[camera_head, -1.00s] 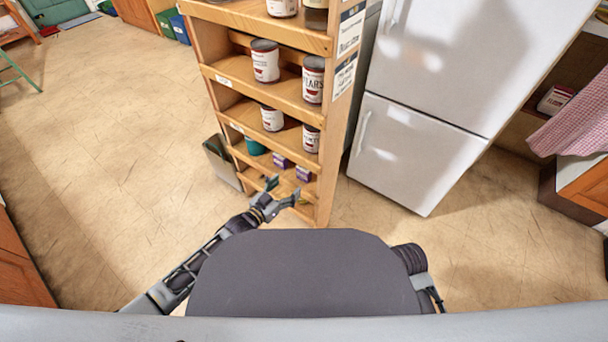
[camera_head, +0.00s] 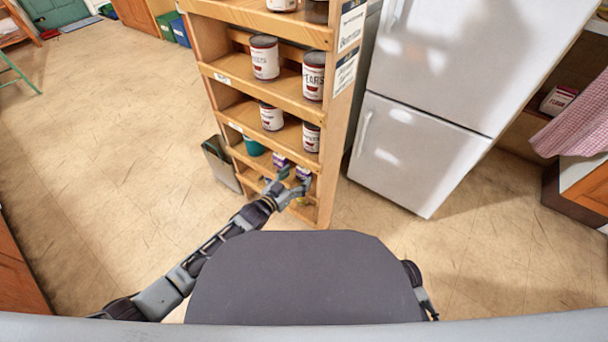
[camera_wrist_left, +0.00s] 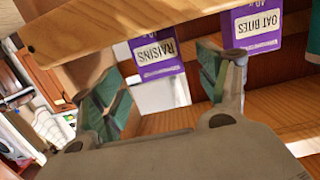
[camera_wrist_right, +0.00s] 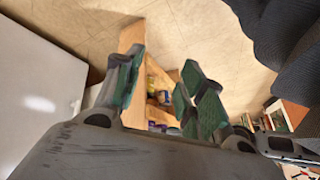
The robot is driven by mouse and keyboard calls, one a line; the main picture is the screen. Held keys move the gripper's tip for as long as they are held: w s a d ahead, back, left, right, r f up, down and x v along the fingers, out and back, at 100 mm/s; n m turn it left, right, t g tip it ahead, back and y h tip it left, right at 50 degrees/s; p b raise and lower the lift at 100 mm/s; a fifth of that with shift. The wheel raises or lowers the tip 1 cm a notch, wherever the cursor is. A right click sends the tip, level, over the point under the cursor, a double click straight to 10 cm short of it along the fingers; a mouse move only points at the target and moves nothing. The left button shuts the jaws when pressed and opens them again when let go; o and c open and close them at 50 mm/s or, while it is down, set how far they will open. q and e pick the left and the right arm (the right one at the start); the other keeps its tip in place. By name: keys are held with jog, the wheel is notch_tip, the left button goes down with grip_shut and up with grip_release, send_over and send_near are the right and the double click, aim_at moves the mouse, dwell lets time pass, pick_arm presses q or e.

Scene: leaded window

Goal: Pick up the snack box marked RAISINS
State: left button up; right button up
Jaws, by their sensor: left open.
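The purple-and-white RAISINS box (camera_wrist_left: 157,55) stands on a low shelf and shows upside down in the left wrist view. In the head view it is the right one of two small purple boxes (camera_head: 303,173). A matching OAT BITES box (camera_wrist_left: 251,27) stands beside it, also in the head view (camera_head: 280,160). My left gripper (camera_head: 294,182) is open at the shelf front. In its wrist view the fingers (camera_wrist_left: 160,88) are apart, with the RAISINS box beyond and between them; I see no contact. My right gripper (camera_wrist_right: 160,85) is open and empty, away from the shelf.
The wooden shelf unit (camera_head: 335,120) has boards above the boxes, holding several cans. A teal container (camera_head: 255,146) stands left of the boxes. A grey bin (camera_head: 220,160) is beside the unit, and a white fridge (camera_head: 415,150) stands to its right.

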aim_at(302, 174)
pick_arm(q)
jog(key=shift+w+d+f+b, duration=0.1)
jog(key=shift+w+d+b, duration=0.15)
jog(key=shift+w+b, duration=0.1)
jog(key=shift+w+d+f+b, duration=0.15)
jog(key=shift+w+d+b, duration=0.2)
jog(key=shift+w, duration=0.1)
jog(key=shift+w+d+f+b, duration=0.1)
jog(key=shift+w+d+b, duration=0.25)
jog(key=shift+w, duration=0.1)
jog(key=shift+b+x, duration=0.45)
jog(key=shift+x, duration=0.55)
pick_arm(e)
jog(key=shift+t+y, duration=0.4)
jog(key=shift+t, duration=0.1)
jog(key=f, duration=0.3)
jog(key=a+f, duration=0.1)
jog(key=shift+w+f, duration=0.1)
jog(key=shift+f, duration=0.3)
pick_arm(q)
jog(key=c, duration=1.1)
